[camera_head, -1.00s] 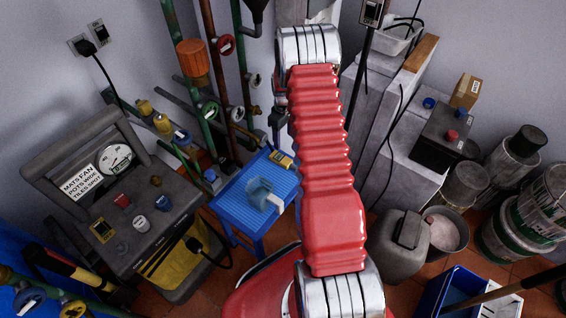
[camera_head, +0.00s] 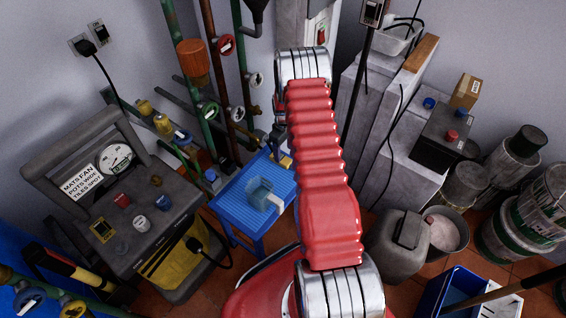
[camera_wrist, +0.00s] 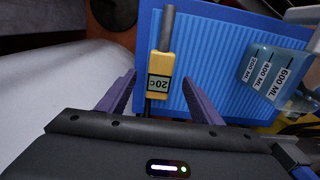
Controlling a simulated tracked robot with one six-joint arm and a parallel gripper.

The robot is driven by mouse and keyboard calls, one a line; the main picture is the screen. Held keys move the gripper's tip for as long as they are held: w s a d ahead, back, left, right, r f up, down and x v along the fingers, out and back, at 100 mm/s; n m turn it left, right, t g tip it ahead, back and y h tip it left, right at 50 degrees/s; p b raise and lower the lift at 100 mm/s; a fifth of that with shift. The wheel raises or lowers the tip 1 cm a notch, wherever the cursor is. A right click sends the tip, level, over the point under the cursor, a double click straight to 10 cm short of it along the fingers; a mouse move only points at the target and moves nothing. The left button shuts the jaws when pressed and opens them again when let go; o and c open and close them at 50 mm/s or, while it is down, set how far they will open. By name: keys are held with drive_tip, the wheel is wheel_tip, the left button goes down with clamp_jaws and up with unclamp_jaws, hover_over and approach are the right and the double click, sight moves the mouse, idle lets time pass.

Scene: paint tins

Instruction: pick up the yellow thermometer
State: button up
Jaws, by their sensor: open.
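The yellow thermometer (camera_wrist: 160,68) lies on a blue ridged stand (camera_wrist: 215,65) in the wrist view. It has a grey probe and a label reading 20c. My gripper (camera_wrist: 158,79) is open, with one finger on each side of the thermometer's lower body in that view; I see no contact. In the head view the thermometer (camera_head: 286,162) is at the back right of the blue stand (camera_head: 232,210), partly hidden by my gripper (camera_head: 281,146).
A clear measuring jug (camera_head: 264,194) stands on the blue stand, right of the thermometer in the wrist view (camera_wrist: 272,75). Pipes with valves (camera_head: 208,110) rise behind the stand. A grey machine (camera_head: 130,215) is on the left, and a grey canister (camera_head: 398,240) on the right.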

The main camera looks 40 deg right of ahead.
sight(284, 160)
drive_tip(key=shift+s+f, duration=0.1)
drive_tip(key=shift+f, duration=2.5)
drive_tip(key=shift+c, duration=0.3)
drive_tip(key=c, duration=1.1)
drive_tip(key=shift+r, duration=0.1)
wheel_tip(284, 160, up, 10)
